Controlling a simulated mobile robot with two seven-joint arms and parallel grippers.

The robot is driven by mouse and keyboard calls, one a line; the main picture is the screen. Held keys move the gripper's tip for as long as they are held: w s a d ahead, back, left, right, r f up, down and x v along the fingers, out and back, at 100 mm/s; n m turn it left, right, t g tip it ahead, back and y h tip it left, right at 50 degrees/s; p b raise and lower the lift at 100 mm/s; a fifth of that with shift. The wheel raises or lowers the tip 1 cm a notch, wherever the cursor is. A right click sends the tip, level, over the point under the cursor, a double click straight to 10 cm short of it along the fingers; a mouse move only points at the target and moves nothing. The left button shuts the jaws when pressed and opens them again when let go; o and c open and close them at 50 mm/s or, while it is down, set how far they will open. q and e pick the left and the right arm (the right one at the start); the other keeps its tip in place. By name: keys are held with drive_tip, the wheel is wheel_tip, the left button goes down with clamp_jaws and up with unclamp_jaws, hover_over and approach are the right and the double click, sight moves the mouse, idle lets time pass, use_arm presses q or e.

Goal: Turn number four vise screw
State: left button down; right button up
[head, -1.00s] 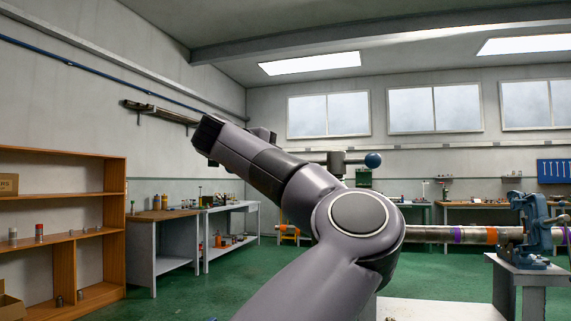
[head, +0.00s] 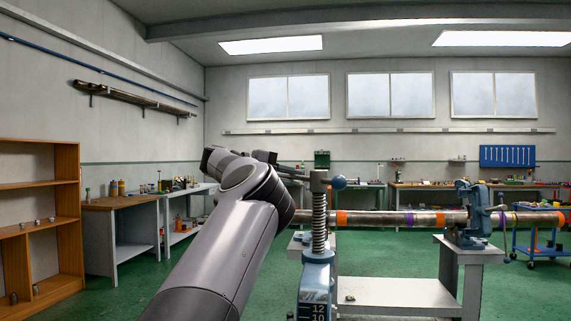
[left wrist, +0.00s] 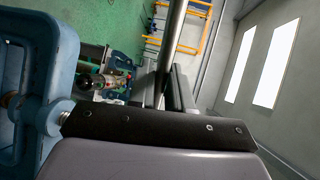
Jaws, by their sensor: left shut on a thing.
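The nearest vise (head: 316,275) is blue, with an upright threaded screw (head: 319,222) and white numbers 12 and 10 low on its body. My right gripper is out of view.
A long pipe (head: 370,218) with coloured bands runs right from behind the near vise to another blue vise (head: 468,215) on a grey stand. A wooden shelf (head: 65,220) stands left. Workbenches line the back. Green floor lies open between.

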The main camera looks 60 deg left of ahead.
use_arm(q)
drive_tip(key=shift+w+d+r+m+h+p, duration=0.1)
drive_tip(key=shift+w+r+m+h+p, duration=0.15)
drive_tip(key=shift+w+m+h+p, duration=0.45)
drive_tip(key=shift+w+d+r+m+h+p, duration=0.1)
drive_tip(key=shift+w+r+m+h+p, duration=0.15)
drive_tip(key=shift+w+m+h+p, duration=0.35)
drive_tip(key=shift+s, duration=0.1)
drive_tip(key=c, duration=1.2)
unclamp_jaws()
drive_tip(key=shift+c, duration=0.2)
drive_tip(key=shift+f, duration=0.1)
drive_tip(key=shift+s+f, duration=0.1)
drive_tip(key=shift+n, duration=0.3)
